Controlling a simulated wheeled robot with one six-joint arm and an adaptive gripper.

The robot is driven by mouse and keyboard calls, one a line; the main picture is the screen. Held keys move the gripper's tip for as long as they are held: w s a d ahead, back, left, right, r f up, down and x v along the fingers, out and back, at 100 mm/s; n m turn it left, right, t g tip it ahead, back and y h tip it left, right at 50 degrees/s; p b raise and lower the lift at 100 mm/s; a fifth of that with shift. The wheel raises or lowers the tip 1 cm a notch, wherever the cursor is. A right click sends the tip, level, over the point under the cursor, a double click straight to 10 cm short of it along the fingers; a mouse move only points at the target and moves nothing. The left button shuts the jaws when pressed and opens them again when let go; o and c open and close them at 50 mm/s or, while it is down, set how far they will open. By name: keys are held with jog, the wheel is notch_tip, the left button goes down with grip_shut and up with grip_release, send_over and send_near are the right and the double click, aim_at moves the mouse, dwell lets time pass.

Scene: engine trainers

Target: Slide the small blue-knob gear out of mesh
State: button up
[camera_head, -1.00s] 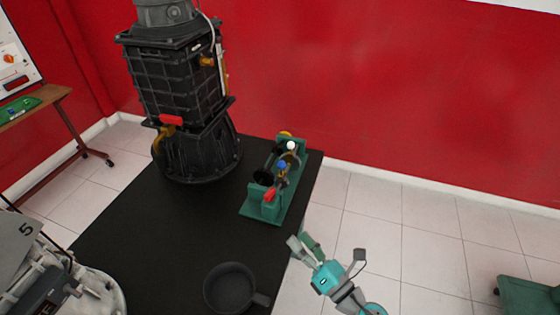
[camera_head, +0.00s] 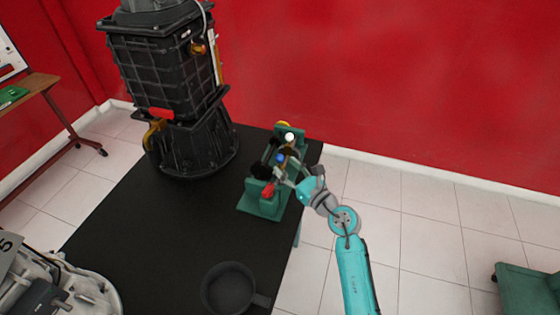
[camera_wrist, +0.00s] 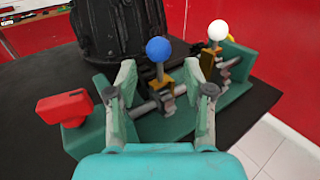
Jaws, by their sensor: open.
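The blue knob (camera_wrist: 159,49) stands upright on a short post above a brass-coloured fork in the wrist view, between my open fingers and beyond their tips. It also shows in the head view (camera_head: 280,158), at the middle of the green gear trainer (camera_head: 262,208). The small gear itself is mostly hidden behind the fork and my fingers. My gripper (camera_wrist: 161,80) is open and empty, at the trainer's right side in the head view (camera_head: 281,168). I see no clear contact with the knob.
A white knob (camera_wrist: 218,30) stands right of the blue one. A red handle (camera_wrist: 64,107) is at the left end. A tall black engine unit (camera_head: 190,140) stands behind-left. A dark pan (camera_head: 229,288) lies on the black table (camera_head: 165,240), whose middle is clear.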

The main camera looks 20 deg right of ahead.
aim_at(280, 161)
jog(key=shift+x, duration=1.9)
jog(key=shift+c, duration=0.2)
grip_shut()
